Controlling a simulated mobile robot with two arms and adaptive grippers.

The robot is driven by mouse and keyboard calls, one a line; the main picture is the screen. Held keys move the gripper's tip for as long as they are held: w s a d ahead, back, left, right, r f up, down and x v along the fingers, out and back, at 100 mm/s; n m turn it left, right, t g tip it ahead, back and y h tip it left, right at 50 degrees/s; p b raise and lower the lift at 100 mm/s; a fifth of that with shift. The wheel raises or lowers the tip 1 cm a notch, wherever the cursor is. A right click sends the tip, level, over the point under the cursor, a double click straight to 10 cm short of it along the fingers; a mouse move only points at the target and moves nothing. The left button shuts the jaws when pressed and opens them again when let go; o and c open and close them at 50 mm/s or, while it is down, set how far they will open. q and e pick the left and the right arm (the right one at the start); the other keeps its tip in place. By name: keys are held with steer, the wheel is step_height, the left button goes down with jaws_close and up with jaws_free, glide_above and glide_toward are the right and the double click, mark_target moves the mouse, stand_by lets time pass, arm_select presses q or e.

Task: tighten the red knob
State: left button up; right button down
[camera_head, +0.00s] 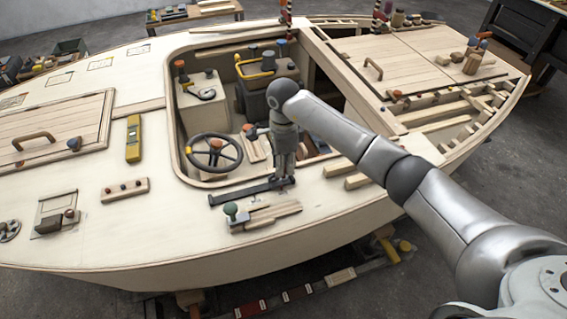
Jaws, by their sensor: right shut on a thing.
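My right gripper (283,176) points down at the right end of a dark flat bar (238,193) on the pale deck, just outside the cockpit opening. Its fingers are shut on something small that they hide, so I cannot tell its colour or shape. No red knob shows clearly at the fingertips. A small reddish-orange knob (248,128) shows left of the gripper, inside the cockpit. Another orange-red knob (179,65) stands at the cockpit's far left. My left gripper is not in view.
A dark steering wheel (213,153) is left of the gripper. A green-topped post (231,210) and wooden blocks (273,214) lie just in front of the bar. A yellow level (133,139) and a knobbed wooden strip (125,190) lie on the left deck. Bare deck lies between.

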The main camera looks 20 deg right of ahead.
steer(key=m+b, duration=0.1)
steer(key=m, duration=0.3)
steer(key=shift+d+b, duration=0.1)
steer(key=shift+b, duration=0.2)
steer(key=m+b, duration=0.1)
steer(key=m, duration=0.3)
steer(key=shift+m, duration=0.4)
steer(key=m+b, duration=0.1)
steer(key=m, duration=0.3)
steer(key=shift+m, duration=0.3)
steer(key=m, duration=0.4)
steer(key=shift+m, duration=0.3)
steer(key=m, duration=0.4)
steer(key=shift+w+r, duration=0.1)
steer(key=m, duration=0.4)
steer(key=m+p, duration=0.1)
steer(key=m, duration=0.3)
steer(key=shift+m, duration=0.3)
steer(key=shift+w+r+m+p, duration=0.1)
steer(key=shift+m+p, duration=0.4)
steer(key=shift+m, duration=1.5)
